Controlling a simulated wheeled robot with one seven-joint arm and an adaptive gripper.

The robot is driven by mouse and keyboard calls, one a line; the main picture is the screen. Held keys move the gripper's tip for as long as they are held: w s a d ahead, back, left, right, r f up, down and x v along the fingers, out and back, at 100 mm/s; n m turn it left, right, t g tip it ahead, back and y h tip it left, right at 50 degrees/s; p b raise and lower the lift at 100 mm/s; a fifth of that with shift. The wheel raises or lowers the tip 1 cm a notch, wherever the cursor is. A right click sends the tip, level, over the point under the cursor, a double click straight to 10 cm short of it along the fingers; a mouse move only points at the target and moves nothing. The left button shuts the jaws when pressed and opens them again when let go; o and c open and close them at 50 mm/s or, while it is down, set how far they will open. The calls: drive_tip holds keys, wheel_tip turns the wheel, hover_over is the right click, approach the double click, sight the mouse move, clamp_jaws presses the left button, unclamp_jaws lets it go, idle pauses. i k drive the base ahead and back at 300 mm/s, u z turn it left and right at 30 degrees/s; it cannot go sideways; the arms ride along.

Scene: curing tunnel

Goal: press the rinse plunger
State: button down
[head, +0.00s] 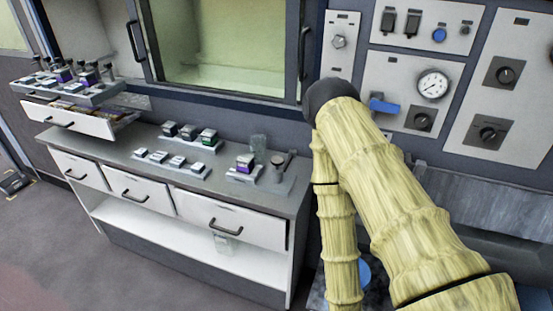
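A small post with a dark knob (278,161) stands on a light plate at the right end of the grey counter; it looks like a plunger, but I cannot read any label to confirm it is the rinse plunger. My yellow, sleeved arm rises from the lower right to a dark joint, then runs down to the bottom edge, to the right of the post and apart from it in the picture. My gripper is not visible, so I cannot see its fingers.
A drawer (70,119) at left stands open. Wall panels carry a gauge (432,84), knobs, a blue lever (383,105) and a blue button (439,35).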

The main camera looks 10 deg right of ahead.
sight(278, 161)
drive_tip(key=k, duration=0.5)
drive_tip(key=u, duration=1.5)
drive_tip(key=i, duration=1.15)
drive_tip(key=z, duration=2.1)
